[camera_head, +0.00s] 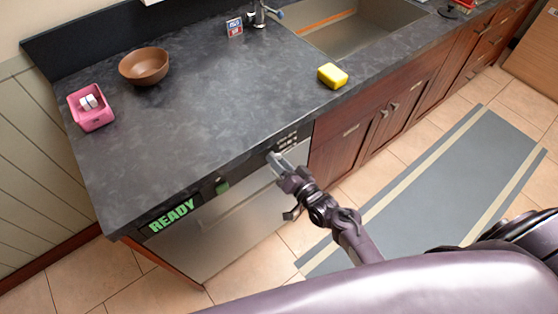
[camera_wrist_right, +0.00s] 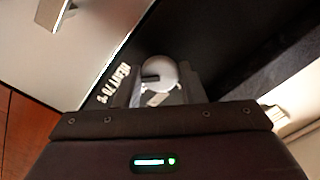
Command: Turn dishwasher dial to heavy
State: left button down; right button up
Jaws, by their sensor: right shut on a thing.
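The dishwasher (camera_head: 232,232) has a silver front and a black control strip under the counter edge. A green READY display (camera_head: 172,216) is at the strip's left end. My right gripper (camera_head: 277,161) is at the strip's right part and covers the dial in the head view. In the right wrist view the dial (camera_wrist_right: 158,74) is a pale round knob between the fingers of my right gripper (camera_wrist_right: 160,92), which are shut on it. White lettering beside it, seemingly HEAVY, is partly hidden. The dial's exact setting is unclear. My left gripper is not in view.
A green-marked button (camera_head: 222,186) sits on the strip. On the dark counter (camera_head: 215,95) are a brown bowl (camera_head: 144,66), a pink tray (camera_head: 91,119) with white pieces and a yellow sponge (camera_head: 332,76). A sink (camera_head: 360,25) is behind. Wooden cabinets (camera_head: 340,150) adjoin on the right.

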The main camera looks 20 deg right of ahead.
jog(key=shift+f, duration=0.1)
dwell(0.4)
jog(key=o, duration=1)
jog(key=v, duration=0.7)
jog(key=shift+s+b, duration=0.35)
jog(key=shift+b, duration=0.1)
jog(key=shift+d, duration=0.1)
